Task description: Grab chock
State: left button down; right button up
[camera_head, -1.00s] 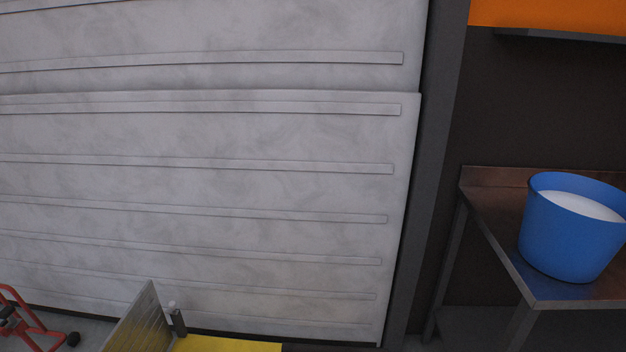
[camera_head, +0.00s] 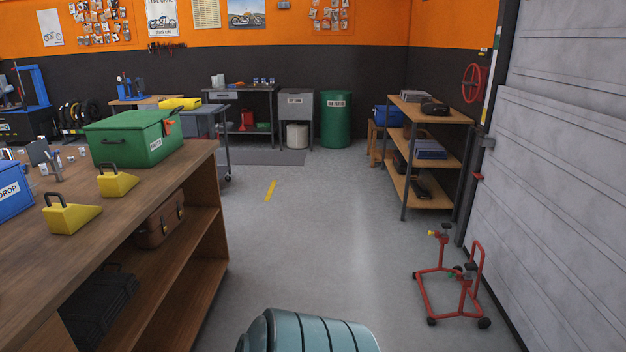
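Two yellow wedge chocks with dark handles stand on the wooden workbench (camera_head: 35,275) at the left. The nearer chock (camera_head: 72,217) is close to the bench's front edge. The farther chock (camera_head: 118,184) sits just behind it, in front of a green lidded box (camera_head: 133,142). Neither chock is held. Neither of my grippers is in view; only a teal-grey part, probably of my own arm, shows at the bottom middle.
A blue bin marked "DROP" (camera_head: 10,190) stands at the bench's left. Open grey floor (camera_head: 310,240) runs along the bench's right side. A red wheeled stand (camera_head: 425,290) is at the right, by the grey roller door (camera_head: 570,180). Shelving (camera_head: 430,120) stands farther back.

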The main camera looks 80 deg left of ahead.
aim_at(63, 218)
jog(key=u, duration=4.1)
jog(key=i+l, duration=0.15)
jog(key=l, duration=0.2)
jog(key=i+l, duration=0.1)
jog(key=l, duration=0.2)
jog(key=i+l, duration=0.15)
jog(key=l, duration=0.2)
jog(key=i+l, duration=0.1)
jog(key=l, duration=0.25)
jog(key=i+l, duration=0.15)
jog(key=l, duration=0.15)
